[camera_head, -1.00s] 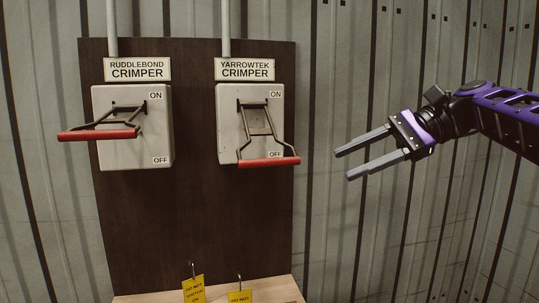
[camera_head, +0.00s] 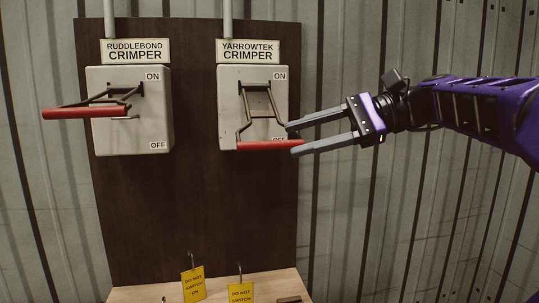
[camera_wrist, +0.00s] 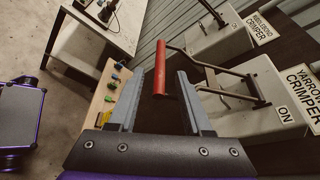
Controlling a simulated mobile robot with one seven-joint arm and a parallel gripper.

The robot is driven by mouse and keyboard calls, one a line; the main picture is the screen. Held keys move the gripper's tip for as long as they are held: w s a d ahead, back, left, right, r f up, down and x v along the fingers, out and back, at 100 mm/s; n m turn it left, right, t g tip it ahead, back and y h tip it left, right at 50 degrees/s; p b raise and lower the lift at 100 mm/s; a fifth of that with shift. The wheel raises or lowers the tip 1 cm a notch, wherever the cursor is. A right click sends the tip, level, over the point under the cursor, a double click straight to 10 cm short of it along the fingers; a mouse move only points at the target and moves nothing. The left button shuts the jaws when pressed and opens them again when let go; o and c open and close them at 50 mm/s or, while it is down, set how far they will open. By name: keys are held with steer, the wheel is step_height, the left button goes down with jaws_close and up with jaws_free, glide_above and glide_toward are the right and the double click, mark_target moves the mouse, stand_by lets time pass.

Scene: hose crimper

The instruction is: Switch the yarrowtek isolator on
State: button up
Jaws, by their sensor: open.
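The yarrowtek isolator is a grey box (camera_head: 227,84) under a YARROWTEK CRIMPER label (camera_head: 249,50), with ON at the top and OFF at the bottom. Its lever hangs down, and its red handle bar (camera_head: 262,146) lies at the OFF mark. My gripper (camera_head: 290,139) is open at the right end of this bar. In the wrist view the red handle (camera_wrist: 163,80) shows between the two spread fingers (camera_wrist: 161,73), and the grey box (camera_wrist: 272,88) is to the right. I cannot tell whether a finger touches the bar.
The ruddlebond isolator (camera_head: 130,135) is to the left, its red handle (camera_head: 84,112) sticking out from the box. A white table (camera_wrist: 105,38) shows in the wrist view. The dark board (camera_head: 195,200) between is bare.

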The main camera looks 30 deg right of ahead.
mark_target(282, 142)
steer(key=b+x, duration=0.1)
steer(key=x, duration=0.5)
steer(key=shift+w+f, duration=0.1)
steer(key=shift+c, duration=0.3)
jaws_close()
stand_by(1.0)
